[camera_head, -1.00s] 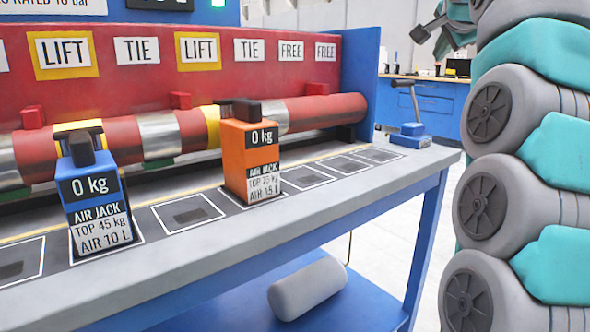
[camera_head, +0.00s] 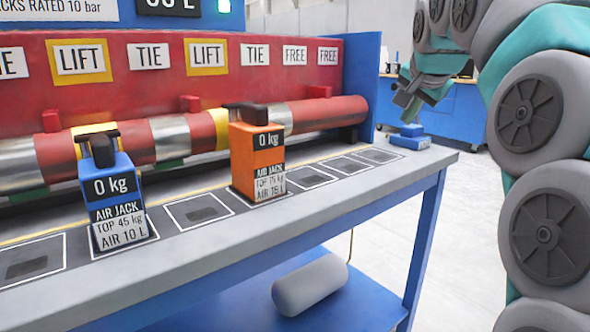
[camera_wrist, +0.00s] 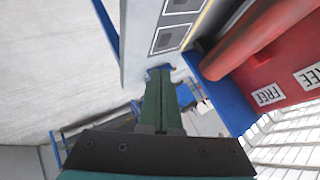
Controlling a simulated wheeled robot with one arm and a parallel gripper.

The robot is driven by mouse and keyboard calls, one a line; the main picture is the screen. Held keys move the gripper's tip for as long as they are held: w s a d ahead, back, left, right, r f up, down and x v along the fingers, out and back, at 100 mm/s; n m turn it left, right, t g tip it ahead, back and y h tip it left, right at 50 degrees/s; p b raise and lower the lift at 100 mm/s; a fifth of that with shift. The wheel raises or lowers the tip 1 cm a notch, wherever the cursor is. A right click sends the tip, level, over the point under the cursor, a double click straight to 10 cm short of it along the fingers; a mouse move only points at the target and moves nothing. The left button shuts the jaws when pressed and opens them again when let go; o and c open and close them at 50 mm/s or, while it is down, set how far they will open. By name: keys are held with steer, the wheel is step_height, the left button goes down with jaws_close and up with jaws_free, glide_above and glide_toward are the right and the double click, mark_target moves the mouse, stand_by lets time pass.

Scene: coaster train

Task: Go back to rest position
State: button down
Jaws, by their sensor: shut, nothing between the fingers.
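My gripper (camera_head: 405,97) is at the right in the camera_head view, in front of or above the bench's right end. In the camera_wrist view its green fingers (camera_wrist: 161,100) are together with nothing between them. A blue air jack (camera_head: 112,200) and an orange air jack (camera_head: 257,160), both reading 0 kg, stand upright on the bench under the red pipe (camera_head: 330,112). My gripper is apart from both jacks. A blue device (camera_head: 410,138) sits at the bench's right end; its upper part is hidden behind my gripper or cannot be made out.
The grey bench top (camera_head: 300,215) has several outlined empty spots. A red panel (camera_head: 300,75) with LIFT, TIE and FREE signs stands behind it. A grey cylinder (camera_head: 310,287) lies on the lower shelf. Open floor (camera_head: 468,230) lies right of the bench.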

steer(key=s+a+f+n+g+p, duration=0.2)
steer(key=s+f+n+g, duration=0.3)
steer(key=s+f, duration=1.3)
steer(key=s+a+f+n+g+y+p, duration=0.1)
steer(key=s+a+f+n+g, duration=0.4)
steer(key=s+f, duration=1.3)
steer(key=s+g, duration=0.1)
steer(key=s, duration=0.4)
steer(key=shift+s+a+p, duration=0.25)
steer(key=shift+a+p, duration=0.05)
steer(key=shift+p, duration=0.1)
